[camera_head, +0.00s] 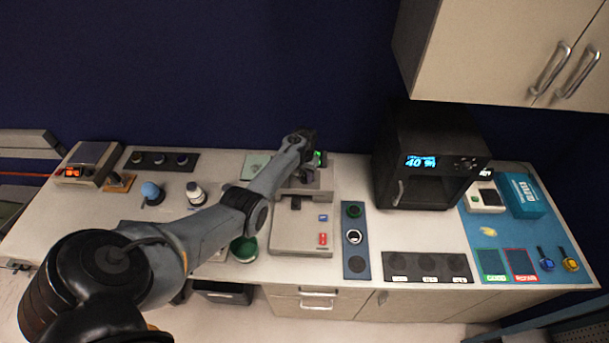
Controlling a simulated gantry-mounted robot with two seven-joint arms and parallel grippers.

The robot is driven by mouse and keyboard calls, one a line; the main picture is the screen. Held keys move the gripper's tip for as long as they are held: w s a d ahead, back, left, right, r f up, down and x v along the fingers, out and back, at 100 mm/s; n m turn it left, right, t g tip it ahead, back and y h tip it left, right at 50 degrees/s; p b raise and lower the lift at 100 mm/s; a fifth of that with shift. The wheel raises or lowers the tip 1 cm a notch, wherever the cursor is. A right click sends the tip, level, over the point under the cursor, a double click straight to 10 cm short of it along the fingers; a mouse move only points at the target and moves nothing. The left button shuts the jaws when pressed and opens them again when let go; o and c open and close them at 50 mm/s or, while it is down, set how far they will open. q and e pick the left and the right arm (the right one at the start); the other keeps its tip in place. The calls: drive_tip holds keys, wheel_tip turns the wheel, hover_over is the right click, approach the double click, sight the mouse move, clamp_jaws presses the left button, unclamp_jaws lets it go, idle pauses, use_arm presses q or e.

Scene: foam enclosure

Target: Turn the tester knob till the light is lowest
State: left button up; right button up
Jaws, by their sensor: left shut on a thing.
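My left arm reaches from the lower left across the counter, and its gripper (310,156) is at the back, near the wall. It is shut at the back of a grey device that I take for the tester (310,182). The wrist covers most of this spot, so the tester knob and the fingertips are largely hidden. My right gripper is not in view.
A grey box (301,242) with blue and red buttons stands in front of the tester. A blue panel (356,262) with round sockets lies right of it. A black oven-like machine (436,157) stands farther right, under a wall cabinet (500,45).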

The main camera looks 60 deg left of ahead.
sight(305, 177)
use_arm(q)
drive_tip(key=o, duration=1.1)
drive_tip(key=shift+c, duration=0.2)
drive_tip(key=shift+r, duration=0.15)
drive_tip(key=shift+r, duration=0.3)
wheel_tip(305, 177, up, 10)
